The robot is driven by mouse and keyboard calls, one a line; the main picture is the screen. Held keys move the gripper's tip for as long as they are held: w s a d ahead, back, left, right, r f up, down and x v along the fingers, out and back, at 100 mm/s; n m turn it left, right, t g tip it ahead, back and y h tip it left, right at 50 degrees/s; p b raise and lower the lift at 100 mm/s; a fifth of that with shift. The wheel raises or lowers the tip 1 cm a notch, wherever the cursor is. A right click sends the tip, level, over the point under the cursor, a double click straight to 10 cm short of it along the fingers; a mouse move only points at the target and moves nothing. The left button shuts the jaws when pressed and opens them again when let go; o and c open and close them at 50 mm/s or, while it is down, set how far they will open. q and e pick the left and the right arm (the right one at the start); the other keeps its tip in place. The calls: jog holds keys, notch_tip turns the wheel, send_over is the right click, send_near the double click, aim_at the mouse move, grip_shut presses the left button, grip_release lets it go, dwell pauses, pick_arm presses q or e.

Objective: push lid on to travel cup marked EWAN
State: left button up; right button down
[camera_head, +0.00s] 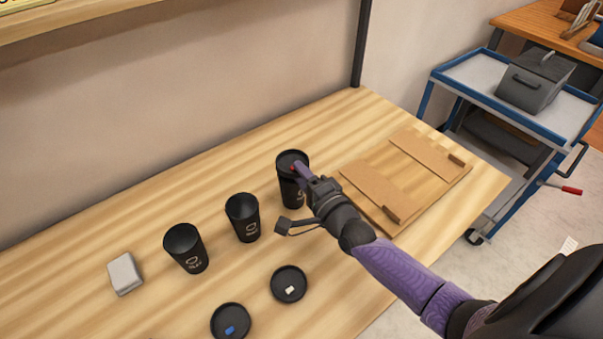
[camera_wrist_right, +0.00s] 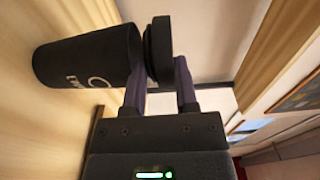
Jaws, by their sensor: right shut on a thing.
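My right gripper (camera_head: 297,170) is shut on a black lid (camera_wrist_right: 158,48) at the top of the rightmost black travel cup (camera_head: 291,194). In the right wrist view, the lid is between the fingers (camera_wrist_right: 160,88), at the mouth of the cup (camera_wrist_right: 90,62). I cannot tell whether the lid is seated. A small red spot shows beside the fingertips in the head view. My left gripper is not in view.
Two black lids lie on the table, one with a white tab (camera_head: 289,284) and one with a blue tab (camera_head: 231,322). A grey block (camera_head: 125,274) lies at left. A wooden board (camera_head: 436,183) lies right of the cups. A blue cart (camera_head: 440,76) stands beyond the table.

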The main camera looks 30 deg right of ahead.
jog(key=shift+s+a+f, duration=0.1)
jog(key=shift+s+f, duration=0.05)
jog(key=shift+f, duration=0.2)
